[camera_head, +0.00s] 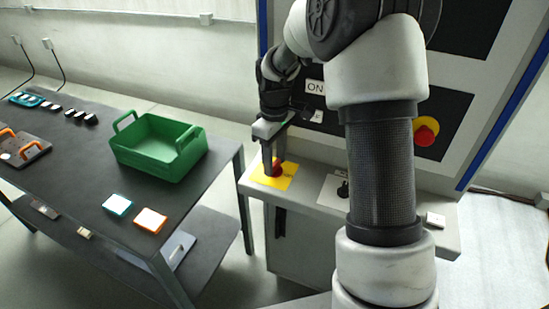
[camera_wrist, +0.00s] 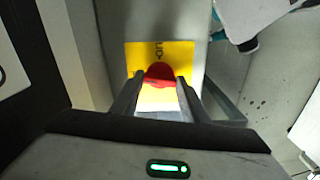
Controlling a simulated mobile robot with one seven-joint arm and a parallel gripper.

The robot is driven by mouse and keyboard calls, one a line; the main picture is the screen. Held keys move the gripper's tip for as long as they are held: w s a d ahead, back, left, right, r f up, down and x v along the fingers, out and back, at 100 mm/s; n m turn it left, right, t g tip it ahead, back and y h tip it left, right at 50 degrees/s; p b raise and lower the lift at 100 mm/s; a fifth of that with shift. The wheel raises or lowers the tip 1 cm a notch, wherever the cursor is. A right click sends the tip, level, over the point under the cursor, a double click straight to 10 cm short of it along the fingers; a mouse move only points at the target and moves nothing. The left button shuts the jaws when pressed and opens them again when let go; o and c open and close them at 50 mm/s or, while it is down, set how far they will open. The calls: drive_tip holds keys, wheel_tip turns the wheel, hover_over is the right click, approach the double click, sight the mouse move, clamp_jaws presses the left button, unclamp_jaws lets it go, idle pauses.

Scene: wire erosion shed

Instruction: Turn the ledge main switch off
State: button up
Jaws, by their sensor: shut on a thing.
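The ledge main switch is a red knob (camera_wrist: 160,75) on a yellow plate (camera_wrist: 178,52) with dark lettering, part of it hidden by the fingers. In the head view the red knob (camera_head: 277,168) and yellow plate (camera_head: 287,181) sit at the left end of the pale machine ledge (camera_head: 254,189). My gripper (camera_head: 273,169) points down over the knob. In the wrist view my gripper (camera_wrist: 161,82) has one finger on each side of the red knob and is shut on it. I cannot read the knob's exact setting.
A second red knob (camera_head: 426,131) on yellow sits on the upright panel, right of my arm. A white plate with a black knob (camera_head: 343,189) lies further along the ledge. A dark table (camera_head: 75,185) with a green crate (camera_head: 160,146) stands at left.

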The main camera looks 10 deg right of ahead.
sight(275, 163)
drive_tip(key=shift+n, duration=0.9)
drive_tip(key=o, duration=1.1)
drive_tip(key=shift+c, duration=0.2)
wheel_tip(275, 163, up, 18)
drive_tip(key=shift+f+p, duration=0.2)
drive_tip(key=shift+p, duration=0.25)
